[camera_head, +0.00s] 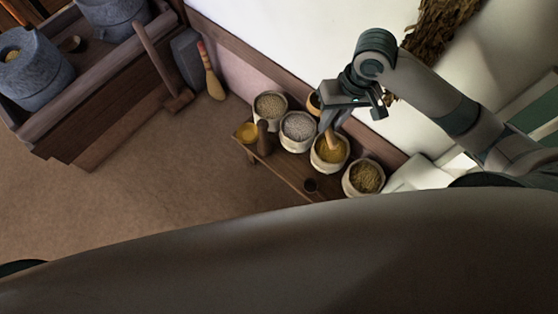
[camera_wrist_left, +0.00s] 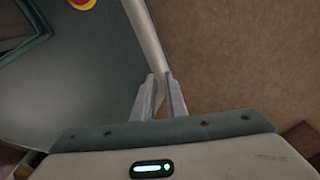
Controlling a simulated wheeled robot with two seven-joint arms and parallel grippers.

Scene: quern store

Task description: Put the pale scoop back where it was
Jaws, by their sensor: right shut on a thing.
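My right gripper (camera_head: 333,122) is at the low bench, above the bowl of yellow meal (camera_head: 330,160). It is shut on the pale scoop (camera_head: 331,138), which points down into that bowl. The gripper hides the scoop's upper end, and I cannot tell how deep the lower end sits in the meal. My left gripper (camera_wrist_left: 160,85) shows only in the left wrist view, beside my own base and over the brown floor. Its fingers stand a little apart with nothing seen between them.
The bench (camera_head: 290,175) also bears a bowl of grey-brown grain (camera_head: 270,106), a bowl of pale grain (camera_head: 297,128), a bowl of brown grain (camera_head: 364,178), a yellow dish (camera_head: 246,133), a dark upright tool (camera_head: 264,138) and a small dark cup (camera_head: 310,185). Open floor (camera_head: 140,200) lies left.

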